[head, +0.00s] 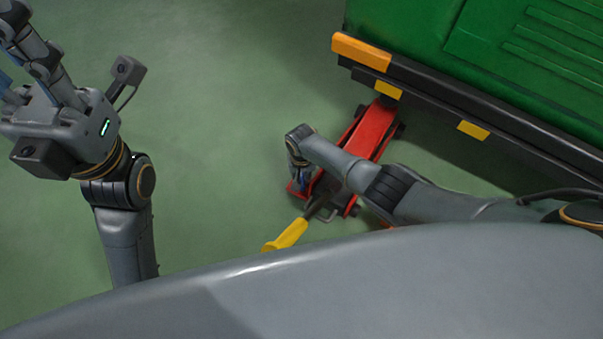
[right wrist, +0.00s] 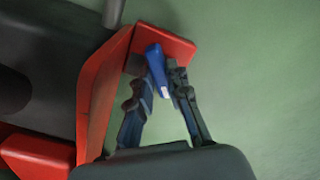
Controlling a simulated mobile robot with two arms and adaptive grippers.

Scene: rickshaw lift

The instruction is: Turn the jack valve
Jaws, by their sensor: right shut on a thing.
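The red jack (head: 372,135) sits on the floor at the right of the head view, its far end at the green body's edge. Its red frame also shows in the right wrist view (right wrist: 104,85). A blue valve piece (right wrist: 154,60) with a white mark stands at the jack's red end plate. My right gripper (right wrist: 160,82) is shut on this valve; in the head view the same gripper (head: 300,178) is low beside the jack's near end, its fingertips mostly hidden. My left gripper (head: 25,60) is raised at the far left, away from the jack; its opening is unclear.
A yellow handle (head: 285,236) sticks out from the jack's near end. The green rickshaw body (head: 490,40) with a black bumper (head: 450,100) and yellow strips fills the upper right. The green floor between my arms is clear.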

